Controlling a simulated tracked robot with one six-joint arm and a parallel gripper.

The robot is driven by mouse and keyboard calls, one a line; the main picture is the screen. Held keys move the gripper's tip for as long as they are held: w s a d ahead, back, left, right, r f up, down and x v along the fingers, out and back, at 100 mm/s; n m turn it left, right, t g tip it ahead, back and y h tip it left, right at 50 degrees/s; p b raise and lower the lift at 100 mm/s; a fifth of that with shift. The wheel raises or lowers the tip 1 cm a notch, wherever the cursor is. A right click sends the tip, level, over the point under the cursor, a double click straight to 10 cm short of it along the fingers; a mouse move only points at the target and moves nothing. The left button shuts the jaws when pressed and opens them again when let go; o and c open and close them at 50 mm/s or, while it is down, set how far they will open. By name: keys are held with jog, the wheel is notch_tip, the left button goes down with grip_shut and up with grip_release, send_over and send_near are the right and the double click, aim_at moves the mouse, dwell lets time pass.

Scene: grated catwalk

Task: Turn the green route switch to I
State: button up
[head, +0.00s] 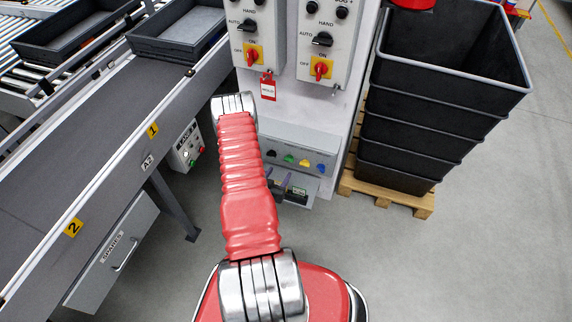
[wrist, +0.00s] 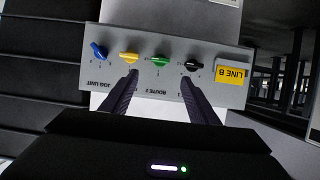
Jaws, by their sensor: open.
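The green route switch (wrist: 160,61) is a small knob on a grey sloped panel (wrist: 210,52). In the wrist view it sits between a yellow knob (wrist: 129,57) and a black knob (wrist: 194,64), with a blue knob (wrist: 98,51) at the far left. The green switch also shows in the head view (head: 289,158). My gripper (wrist: 160,76) is open and empty. In the wrist view its fingertips lie either side of the green knob, a little below it; the remaining depth is hard to judge. The position marks are too small to read.
A white cabinet with HAND/AUTO switches (head: 322,38) and a red tag (head: 268,88) rises above the panel. Stacked black crates (head: 425,105) on a pallet (head: 410,200) stand right. A conveyor (head: 110,150) runs along the left. The floor at right is clear.

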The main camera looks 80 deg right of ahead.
aim_at(288, 160)
jog(key=x, duration=1)
jog(key=shift+d+f, duration=0.2)
jog(key=shift+d, duration=0.15)
jog(key=shift+c, duration=0.2)
jog(key=c, duration=0.9)
jog(key=shift+s+a, duration=0.1)
jog(key=shift+a, duration=0.3)
jog(key=shift+c, duration=0.5)
jog(key=shift+d, duration=0.3)
